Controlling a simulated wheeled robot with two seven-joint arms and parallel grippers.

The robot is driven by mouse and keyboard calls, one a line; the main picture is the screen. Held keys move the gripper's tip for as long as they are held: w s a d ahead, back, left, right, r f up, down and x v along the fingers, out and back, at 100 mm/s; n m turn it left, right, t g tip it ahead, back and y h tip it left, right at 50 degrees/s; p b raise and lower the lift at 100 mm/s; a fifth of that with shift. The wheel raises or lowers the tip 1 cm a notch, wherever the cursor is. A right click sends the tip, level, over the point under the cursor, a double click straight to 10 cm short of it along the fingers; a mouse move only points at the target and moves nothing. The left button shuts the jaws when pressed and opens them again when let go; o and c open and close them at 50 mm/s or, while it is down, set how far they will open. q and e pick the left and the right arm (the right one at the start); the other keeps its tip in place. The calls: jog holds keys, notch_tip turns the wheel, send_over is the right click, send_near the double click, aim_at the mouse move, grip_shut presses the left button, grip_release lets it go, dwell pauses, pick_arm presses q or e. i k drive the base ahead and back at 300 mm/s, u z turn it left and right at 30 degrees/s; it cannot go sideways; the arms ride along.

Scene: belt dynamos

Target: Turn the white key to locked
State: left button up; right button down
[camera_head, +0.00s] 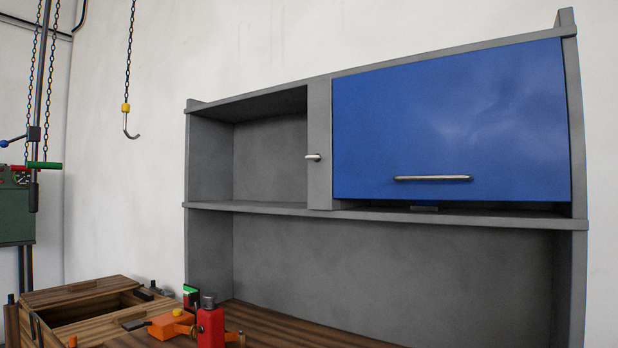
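The white key (313,157) sits on the grey upright post just left of the blue cabinet door. It is small, and its grip lies roughly horizontal. The blue door (450,120) carries a horizontal metal handle (432,178) near its lower edge. A dark gap shows beneath the door, above the shelf, so it does not look flush there. Neither of my grippers is in view, and nothing touches the key.
An open grey compartment (270,160) lies left of the post. Below, a wooden worktop (290,325) holds a red tool (210,325), an orange tool (170,323) and a wooden box (85,297). A hook (130,130) hangs on a chain at upper left. Space before the key looks clear.

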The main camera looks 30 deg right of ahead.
aim_at(317, 157)
jog(key=u, duration=0.7)
jog(key=i, duration=2.25)
jog(key=z, duration=2.8)
jog(key=k, duration=0.25)
jog(key=u, duration=0.45)
jog(key=i, duration=0.1)
jog(key=u, duration=0.15)
